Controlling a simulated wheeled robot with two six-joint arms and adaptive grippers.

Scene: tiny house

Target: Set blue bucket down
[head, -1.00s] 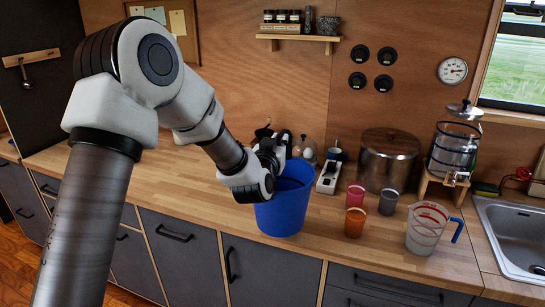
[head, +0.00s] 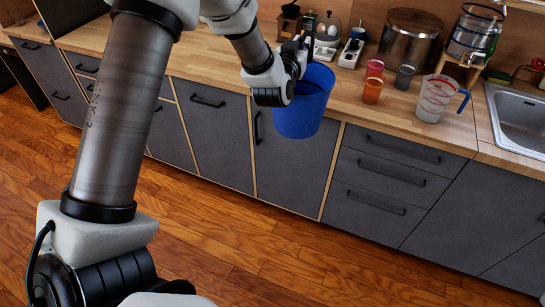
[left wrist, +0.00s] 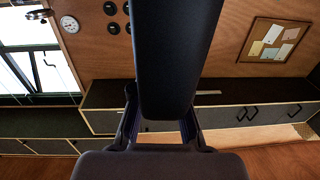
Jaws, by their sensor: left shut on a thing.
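The blue bucket (head: 303,108) hangs upright in the head view, in front of the counter's front edge. Its lower part overlaps the grey cabinet fronts, and no surface shows under it. My left gripper (head: 302,55) is shut on the bucket's rim at its upper left side. The fingertips are partly hidden against the bucket. In the left wrist view, dark gripper parts fill the middle, and only a thin bluish strip shows between the fingers. My right gripper is not in view.
The wooden counter (head: 208,62) has bare room left of the bucket. To its right stand a red cup (head: 375,68), an orange cup (head: 372,91), a grey cup (head: 404,77) and a measuring jug (head: 435,99), then the sink (head: 520,120). The wood floor (head: 215,225) is clear.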

